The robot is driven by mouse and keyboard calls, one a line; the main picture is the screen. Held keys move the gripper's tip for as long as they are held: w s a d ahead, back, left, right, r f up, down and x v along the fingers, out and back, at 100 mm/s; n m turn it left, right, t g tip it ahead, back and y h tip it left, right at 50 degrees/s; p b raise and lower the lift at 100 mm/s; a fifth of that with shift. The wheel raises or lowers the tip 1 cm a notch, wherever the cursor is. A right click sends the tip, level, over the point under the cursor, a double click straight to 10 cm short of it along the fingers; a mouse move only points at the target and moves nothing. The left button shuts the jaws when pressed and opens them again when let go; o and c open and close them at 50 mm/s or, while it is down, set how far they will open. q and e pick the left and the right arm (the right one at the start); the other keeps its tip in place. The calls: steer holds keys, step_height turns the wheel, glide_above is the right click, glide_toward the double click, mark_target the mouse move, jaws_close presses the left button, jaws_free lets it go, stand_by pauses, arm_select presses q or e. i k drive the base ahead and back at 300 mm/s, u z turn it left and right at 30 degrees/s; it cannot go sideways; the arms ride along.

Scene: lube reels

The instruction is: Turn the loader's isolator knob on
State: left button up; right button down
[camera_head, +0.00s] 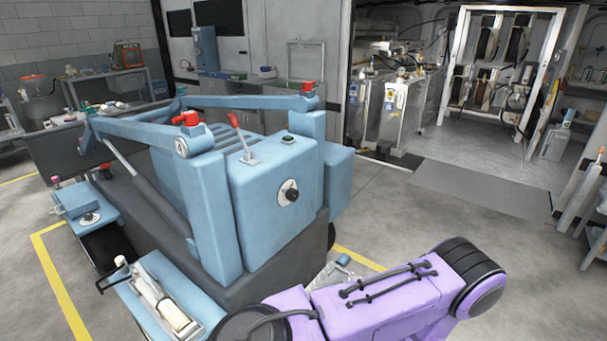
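The loader (262,190) is a light blue machine with two lift arms and a dark grey lower body, in the left and middle of the head view. A round black knob (288,192) sits on a pale plate on its blue face that looks towards the right front. The knob is small here, and I cannot tell which way it is turned. A purple link of my own arm crosses the lower middle and right, in front of the loader's lower corner and apart from the knob. Neither of my grippers shows in this view.
A blue tray (150,299) with a white cylinder is at the lower left. Grey tanks (395,105) and a reel rack (497,60) stand behind. The floor right of the loader is open.

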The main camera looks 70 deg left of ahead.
mark_target(292, 195)
steer(key=u, duration=0.65)
steer(key=i, duration=0.8)
steer(key=u, duration=0.85)
